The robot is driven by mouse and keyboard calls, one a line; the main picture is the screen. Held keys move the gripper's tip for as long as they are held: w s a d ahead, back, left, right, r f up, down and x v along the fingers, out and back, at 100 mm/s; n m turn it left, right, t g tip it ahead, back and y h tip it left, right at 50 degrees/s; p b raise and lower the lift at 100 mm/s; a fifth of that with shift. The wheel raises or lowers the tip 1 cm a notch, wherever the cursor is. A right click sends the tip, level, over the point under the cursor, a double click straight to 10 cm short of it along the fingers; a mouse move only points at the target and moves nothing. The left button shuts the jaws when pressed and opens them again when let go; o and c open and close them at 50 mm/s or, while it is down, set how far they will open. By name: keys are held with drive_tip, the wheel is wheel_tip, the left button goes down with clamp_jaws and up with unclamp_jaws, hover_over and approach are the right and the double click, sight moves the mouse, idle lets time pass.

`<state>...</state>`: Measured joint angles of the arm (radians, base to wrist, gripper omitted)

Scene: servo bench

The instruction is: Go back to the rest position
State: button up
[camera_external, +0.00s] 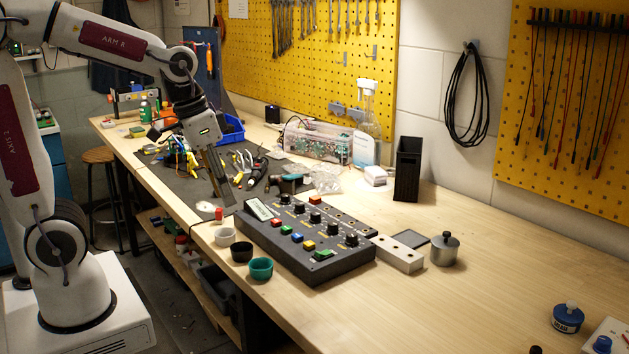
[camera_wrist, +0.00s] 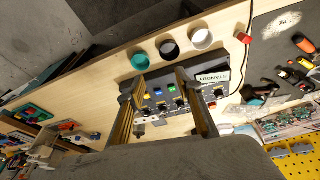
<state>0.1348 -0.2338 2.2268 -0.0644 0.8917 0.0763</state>
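My gripper (camera_external: 222,200) hangs from my raised arm, pointing down over the bench near the far left end of the dark control panel. In the wrist view its two fingers stand apart (camera_wrist: 156,82), with nothing held between them. The control panel (camera_external: 305,240), with coloured buttons and black knobs, lies on the wooden bench. It also shows in the wrist view (camera_wrist: 172,96), seen between and behind the fingers. The gap between my fingertips and the bench cannot be told exactly.
White (camera_external: 224,237), black (camera_external: 241,252) and teal (camera_external: 261,269) cups stand by the bench's front edge. A small red object (camera_external: 219,213) lies near my fingertips. Tools crowd the dark mat (camera_external: 205,188) behind. A metal pot (camera_external: 444,250) stands right of the panel. The bench's right front is mostly clear.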

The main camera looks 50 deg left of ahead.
drive_tip(key=s+a+r+n+t, duration=0.1)
drive_tip(key=s+a, duration=0.2)
drive_tip(key=s, duration=0.2)
drive_tip(key=s+a+r+n+t+y, duration=0.1)
drive_tip(key=s+a, duration=0.1)
drive_tip(key=s, duration=0.4)
drive_tip(key=shift+a+r+t, duration=0.25)
drive_tip(key=shift+a+t, duration=0.15)
idle(1.0)
